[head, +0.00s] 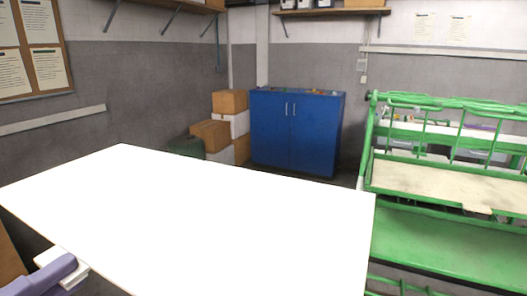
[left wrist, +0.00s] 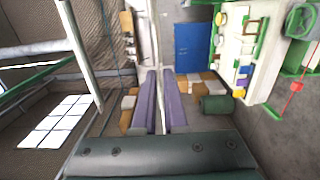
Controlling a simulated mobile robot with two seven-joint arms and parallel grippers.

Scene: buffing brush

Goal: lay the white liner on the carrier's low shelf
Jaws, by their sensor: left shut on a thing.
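The white liner (head: 190,215) is a large flat white sheet that fills the lower left and middle of the head view. My left gripper (head: 62,272) is at the liner's near left edge, its purple finger showing there. In the left wrist view, my left gripper's two purple fingers (left wrist: 163,78) are shut on the liner, which shows as a thin pale strip. The green carrier (head: 372,130) stands at the right, apart from my gripper. Its low shelf (head: 455,245) is a bare green surface, partly hidden by the liner's right corner. My right gripper is out of view.
A worn beige board (head: 430,183) lies on the carrier's upper tier, with green rails above it. A blue cabinet (head: 293,135) stands at the back wall, with stacked cardboard boxes (head: 212,135) beside it. A wall shelf (head: 330,12) hangs above.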

